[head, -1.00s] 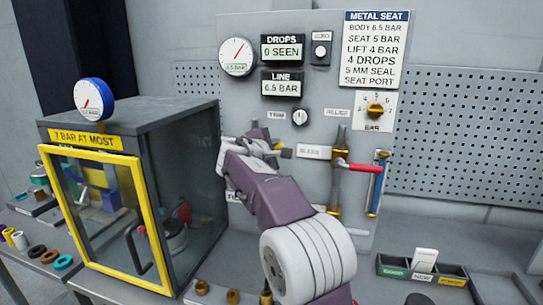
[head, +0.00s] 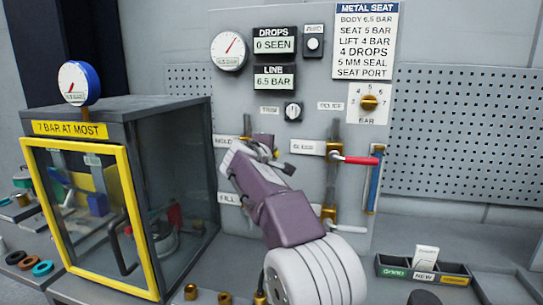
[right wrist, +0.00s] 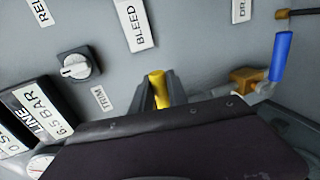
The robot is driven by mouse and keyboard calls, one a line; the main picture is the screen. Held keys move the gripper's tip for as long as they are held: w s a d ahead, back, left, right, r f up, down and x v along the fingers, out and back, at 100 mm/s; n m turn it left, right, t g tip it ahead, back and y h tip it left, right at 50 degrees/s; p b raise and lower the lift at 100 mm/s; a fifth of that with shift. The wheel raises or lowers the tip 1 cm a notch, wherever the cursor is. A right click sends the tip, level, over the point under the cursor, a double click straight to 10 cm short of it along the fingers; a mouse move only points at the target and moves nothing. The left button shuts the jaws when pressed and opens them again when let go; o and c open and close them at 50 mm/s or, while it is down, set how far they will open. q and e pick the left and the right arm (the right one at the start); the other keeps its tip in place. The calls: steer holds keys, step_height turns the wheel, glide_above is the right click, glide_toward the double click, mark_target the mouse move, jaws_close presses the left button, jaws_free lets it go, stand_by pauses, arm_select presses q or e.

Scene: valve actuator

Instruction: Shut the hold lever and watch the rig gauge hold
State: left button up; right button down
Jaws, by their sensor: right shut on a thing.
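My right gripper (head: 268,148) is at the panel, just right of the partly covered HOLD label (head: 226,141). In the right wrist view its fingers are shut on a yellow handle (right wrist: 157,88), taken to be the hold lever. My gripper hides most of this lever in the head view, so I cannot tell its angle. A round gauge (head: 229,51) with a red needle is at the panel's upper left. The LINE display (head: 274,77) reads 6.5 BAR, and the DROPS display (head: 274,41) reads 0 SEEN. My left gripper is not in view.
A red-handled lever (head: 361,160) sticks out right of my gripper. A blue-handled lever (right wrist: 282,55) shows in the right wrist view. A yellow-framed glass box (head: 133,205), topped by a blue-rimmed gauge (head: 79,83), stands left. A labelled tray (head: 424,271) lies at right.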

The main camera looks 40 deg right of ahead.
steer(key=c, duration=1.3)
jaws_free()
steer(key=shift+w+f, duration=0.1)
steer(key=b+v, duration=0.1)
steer(key=v, duration=0.8)
